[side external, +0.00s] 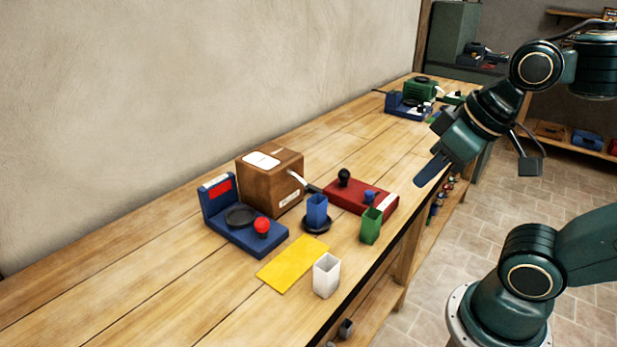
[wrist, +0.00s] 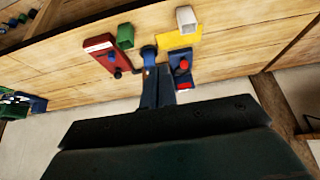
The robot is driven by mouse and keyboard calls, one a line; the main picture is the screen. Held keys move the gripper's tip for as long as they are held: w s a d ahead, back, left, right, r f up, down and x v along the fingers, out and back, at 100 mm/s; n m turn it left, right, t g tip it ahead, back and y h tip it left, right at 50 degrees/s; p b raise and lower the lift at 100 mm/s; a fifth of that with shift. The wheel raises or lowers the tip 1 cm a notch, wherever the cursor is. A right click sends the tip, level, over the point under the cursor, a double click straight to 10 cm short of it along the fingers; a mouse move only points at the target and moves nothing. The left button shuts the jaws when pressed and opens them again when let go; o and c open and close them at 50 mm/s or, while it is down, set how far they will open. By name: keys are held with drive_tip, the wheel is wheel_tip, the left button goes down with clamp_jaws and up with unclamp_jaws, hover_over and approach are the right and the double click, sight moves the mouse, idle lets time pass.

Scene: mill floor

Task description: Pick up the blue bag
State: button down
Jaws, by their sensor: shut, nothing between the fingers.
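The blue bag (side external: 316,210) is a small open-topped upright container. It stands on a round black dish (side external: 316,225) near the middle of the wooden bench. In the wrist view the blue bag (wrist: 149,55) shows just past my fingertips, its lower part partly hidden by them. My gripper (side external: 424,180) is shut and empty. In the side view it hangs above and to the right of the blue bag, clearly apart from it. The fingers of my gripper (wrist: 158,70) also show together in the wrist view.
A green bag (side external: 371,226) and a white bag (side external: 326,276) stand close by, with a yellow mat (side external: 292,264). Behind are a red board (side external: 345,197) with a black knob, a brown box (side external: 268,180) and a blue scale (side external: 262,238). The bench's left foreground is clear.

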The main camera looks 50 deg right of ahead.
drive_tip(key=c, duration=2.1)
unclamp_jaws()
drive_tip(key=o, duration=0.9)
drive_tip(key=shift+c, duration=0.2)
drive_tip(key=shift+w, duration=0.1)
drive_tip(key=m+g, duration=0.6)
drive_tip(key=m, duration=1.3)
hover_over(317, 199)
wheel_tip(317, 199, down, 8)
drive_tip(key=shift+f, duration=4.4)
